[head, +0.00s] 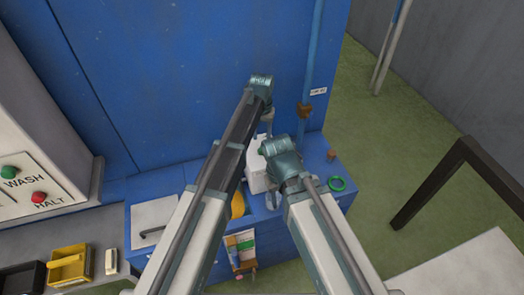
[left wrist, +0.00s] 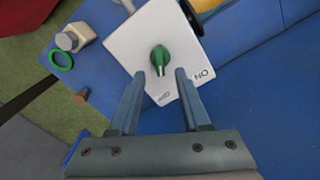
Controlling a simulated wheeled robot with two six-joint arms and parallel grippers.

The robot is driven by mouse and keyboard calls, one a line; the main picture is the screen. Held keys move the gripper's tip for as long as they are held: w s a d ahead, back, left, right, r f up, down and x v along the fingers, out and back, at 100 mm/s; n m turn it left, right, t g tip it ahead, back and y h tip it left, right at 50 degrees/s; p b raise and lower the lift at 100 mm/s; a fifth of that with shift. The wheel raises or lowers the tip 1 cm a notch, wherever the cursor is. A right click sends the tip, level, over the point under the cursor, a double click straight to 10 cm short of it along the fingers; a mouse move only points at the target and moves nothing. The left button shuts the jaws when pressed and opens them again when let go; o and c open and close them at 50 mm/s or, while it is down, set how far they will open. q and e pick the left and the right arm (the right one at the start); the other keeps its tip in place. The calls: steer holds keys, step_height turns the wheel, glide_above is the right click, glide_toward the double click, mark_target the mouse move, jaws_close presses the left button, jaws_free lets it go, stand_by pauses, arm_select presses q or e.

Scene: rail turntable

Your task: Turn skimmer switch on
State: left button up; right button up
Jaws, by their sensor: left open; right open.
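The skimmer switch is a white box (head: 256,172) on the blue bench, partly hidden by my arms in the head view. In the left wrist view, the box (left wrist: 135,45) has a green knob (left wrist: 159,57) on its face. The knob's pale tip points toward a small label, hard to read, while an ON label (left wrist: 203,76) is off to the right. My left gripper (head: 268,127) is open above the box; its fingertips (left wrist: 161,73) are either side of the knob's tip, with no clear contact. My right gripper (head: 271,202) is open, low beside the box, largely hidden.
A green ring (head: 337,184) and a brown peg (head: 331,154) are at the bench's right end. A white panel with WASH and HALT buttons (head: 38,197) stands at the left. A yellow bin (head: 68,264) sits below it. A blue wall (head: 180,70) rises behind the bench.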

mark_target(262, 146)
arm_select(q)
step_height(262, 146, down, 5)
steer(key=b, duration=0.4)
steer(key=shift+f, duration=0.1)
jaws_close()
